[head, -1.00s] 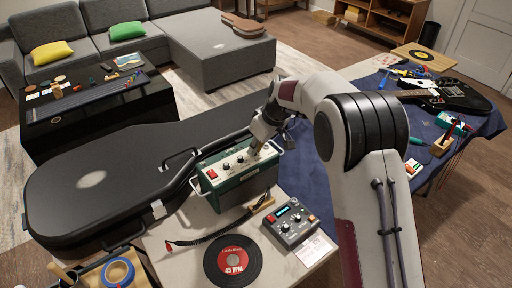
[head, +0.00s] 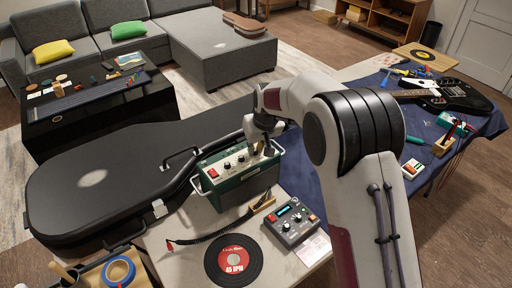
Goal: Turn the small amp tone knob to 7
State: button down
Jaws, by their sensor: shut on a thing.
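The small amp (head: 238,180) is a green box with a light control panel on top, standing on the pale table. A red switch (head: 213,172) is at the panel's left end, with small dark knobs (head: 240,159) to its right. My gripper (head: 264,151) points down at the right end of the panel, shut on a knob there. The held knob is hidden by the fingers, and its pointer and scale marks cannot be read.
A black guitar case (head: 90,185) lies left of the amp. A grey pedal (head: 292,222) and a record with a red label (head: 233,260) lie in front. A black guitar (head: 445,97) lies on the blue cloth at right.

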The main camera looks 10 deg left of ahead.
jog(key=shift+s, duration=0.1)
dwell(0.4)
jog(key=c, duration=2)
grip_release()
jog(key=shift+c, duration=0.2)
jog(key=v, duration=1.2)
